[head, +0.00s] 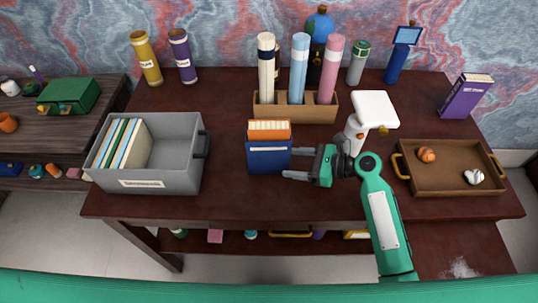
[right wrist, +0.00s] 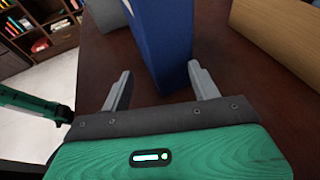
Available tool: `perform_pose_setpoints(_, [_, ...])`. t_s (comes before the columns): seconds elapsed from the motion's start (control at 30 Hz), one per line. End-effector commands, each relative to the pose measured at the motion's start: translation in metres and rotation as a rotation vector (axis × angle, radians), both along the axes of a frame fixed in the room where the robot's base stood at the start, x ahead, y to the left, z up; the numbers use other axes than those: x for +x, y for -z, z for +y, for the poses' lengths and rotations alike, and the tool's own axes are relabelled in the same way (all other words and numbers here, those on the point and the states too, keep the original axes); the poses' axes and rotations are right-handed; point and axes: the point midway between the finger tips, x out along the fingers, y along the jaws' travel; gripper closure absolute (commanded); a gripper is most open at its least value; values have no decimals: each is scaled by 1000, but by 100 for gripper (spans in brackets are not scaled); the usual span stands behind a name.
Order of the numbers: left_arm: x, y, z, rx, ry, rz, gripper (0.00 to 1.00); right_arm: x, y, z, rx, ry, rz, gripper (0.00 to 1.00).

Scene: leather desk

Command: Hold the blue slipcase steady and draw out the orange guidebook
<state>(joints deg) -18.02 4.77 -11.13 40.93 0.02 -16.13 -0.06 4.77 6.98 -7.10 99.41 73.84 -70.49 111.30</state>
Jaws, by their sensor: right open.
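The blue slipcase (head: 268,160) stands upright on the desk in the head view. The orange guidebook (head: 270,131) sticks up out of its top, with pale page edges showing. My right gripper (head: 289,163) is open and empty at the slipcase's right side, fingers pointing left. In the right wrist view the slipcase (right wrist: 163,35) stands just ahead, in line with the gap between the open fingers (right wrist: 159,72). I cannot tell whether they touch it. The guidebook is out of that view. My left gripper does not show in either view.
A grey bin (head: 190,176) with several books stands left. A wooden holder (head: 268,112) with three rolls is just behind the slipcase. A white-headed lamp (head: 375,108) stands behind my right gripper. A brown tray (head: 440,186) lies right. The desk before the slipcase is clear.

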Motion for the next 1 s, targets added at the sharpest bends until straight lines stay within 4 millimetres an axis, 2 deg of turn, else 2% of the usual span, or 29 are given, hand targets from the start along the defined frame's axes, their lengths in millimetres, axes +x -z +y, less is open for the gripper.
perform_pose_setpoints(0.03, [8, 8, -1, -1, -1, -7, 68, 2, 8, 9, 2, -2, 0, 38])
perform_pose_setpoints(0.17, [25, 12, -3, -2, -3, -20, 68, 8, 14, 26, 2, -2, -1, 38])
perform_pose_setpoints(0.23, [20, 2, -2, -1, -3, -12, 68, 10, 8, 35, 2, -1, 2, 38])
perform_pose_setpoints(0.5, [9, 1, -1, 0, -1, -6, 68, 17, 18, 58, 0, -2, 1, 38])
perform_pose_setpoints(0.9, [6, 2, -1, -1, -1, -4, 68, 18, 21, 62, -1, -2, 1, 38])
perform_pose_setpoints(1.0, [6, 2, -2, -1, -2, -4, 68, 18, 21, 62, -1, -2, 1, 57])
